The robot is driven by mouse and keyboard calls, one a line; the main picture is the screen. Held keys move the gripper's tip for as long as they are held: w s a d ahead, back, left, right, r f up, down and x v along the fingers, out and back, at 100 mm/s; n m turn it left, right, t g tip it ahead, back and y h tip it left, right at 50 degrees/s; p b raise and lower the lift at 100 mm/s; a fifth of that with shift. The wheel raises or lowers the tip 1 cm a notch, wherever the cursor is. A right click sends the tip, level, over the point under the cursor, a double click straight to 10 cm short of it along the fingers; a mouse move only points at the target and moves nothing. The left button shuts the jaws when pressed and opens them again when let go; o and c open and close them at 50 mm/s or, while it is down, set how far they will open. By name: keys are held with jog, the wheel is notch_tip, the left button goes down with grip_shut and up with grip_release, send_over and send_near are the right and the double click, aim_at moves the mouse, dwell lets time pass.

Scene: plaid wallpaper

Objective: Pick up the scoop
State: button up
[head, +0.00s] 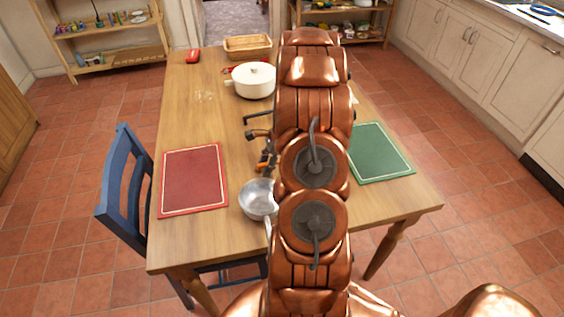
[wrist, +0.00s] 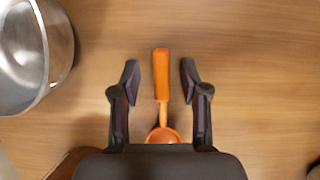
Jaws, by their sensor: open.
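The orange scoop (wrist: 162,80) lies on the wooden table in the wrist view, its handle pointing up the picture. Part of its round bowl shows at the bottom, and my gripper's body hides the rest. My gripper (wrist: 159,76) is open, with one dark finger on each side of the handle and a gap on both sides. In the head view my arm covers most of the gripper, and I cannot clearly make out the scoop there.
A metal pan (head: 257,198) stands on the table (head: 190,118); a metal vessel (wrist: 30,55) shows at the wrist view's upper left. A white pot (head: 253,82), a basket (head: 247,46), a red mat (head: 193,180) and a green mat (head: 380,152) are around. A blue chair (head: 125,190) stands left.

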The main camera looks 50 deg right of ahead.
jog(key=shift+c, duration=0.3)
grip_shut()
jog(key=shift+r, duration=0.1)
